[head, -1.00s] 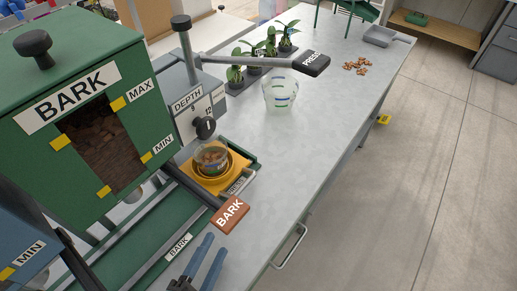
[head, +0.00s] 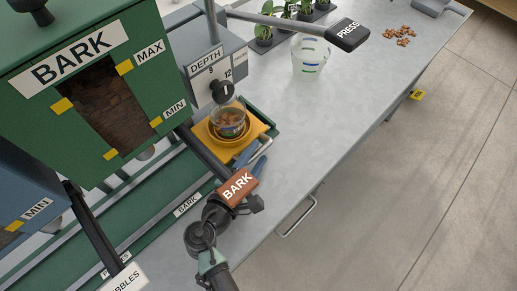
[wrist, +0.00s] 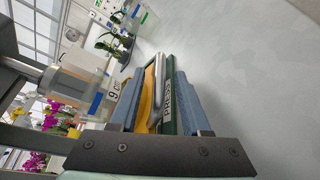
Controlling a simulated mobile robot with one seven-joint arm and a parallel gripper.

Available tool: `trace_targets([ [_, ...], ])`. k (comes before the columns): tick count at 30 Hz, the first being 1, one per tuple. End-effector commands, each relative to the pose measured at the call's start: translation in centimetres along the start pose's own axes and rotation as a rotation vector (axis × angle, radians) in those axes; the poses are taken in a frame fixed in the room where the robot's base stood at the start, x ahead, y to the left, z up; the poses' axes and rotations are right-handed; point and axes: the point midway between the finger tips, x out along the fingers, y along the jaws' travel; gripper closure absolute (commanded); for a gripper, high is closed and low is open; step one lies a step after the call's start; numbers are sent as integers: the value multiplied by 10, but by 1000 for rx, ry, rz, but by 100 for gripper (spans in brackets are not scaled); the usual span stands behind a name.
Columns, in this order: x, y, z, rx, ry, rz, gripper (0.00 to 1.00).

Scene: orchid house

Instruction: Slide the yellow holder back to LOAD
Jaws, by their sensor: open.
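The yellow holder (head: 215,138) sits at the far end of the green rail, beside the grey DEPTH box. A clear pot with bark chips (head: 231,121) stands upright in it. My gripper (head: 252,158) is at the holder's near right side; in the wrist view its two blue fingers (wrist: 160,100) are apart. A grey handle bar (wrist: 158,80), a strip of the yellow holder (wrist: 147,100) and the green rail edge with a PRESS label (wrist: 168,95) show between them. The jaws are not closed on the bar. The LOAD mark is not visible.
The green BARK hopper (head: 95,85) stands at left. The black PRESS lever (head: 348,34) reaches over the bench near a clear cup (head: 310,55).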

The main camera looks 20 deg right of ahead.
Motion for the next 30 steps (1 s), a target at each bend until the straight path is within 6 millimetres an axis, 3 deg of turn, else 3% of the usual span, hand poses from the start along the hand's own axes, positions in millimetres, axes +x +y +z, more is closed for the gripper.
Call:
trace_targets([
  [6, 16, 0, 0, 0, -1, 0, 53],
  [14, 16, 0, 0, 0, 0, 0, 53],
  [22, 16, 0, 0, 0, 0, 0, 100],
  [30, 16, 0, 0, -1, 0, 0, 100],
])
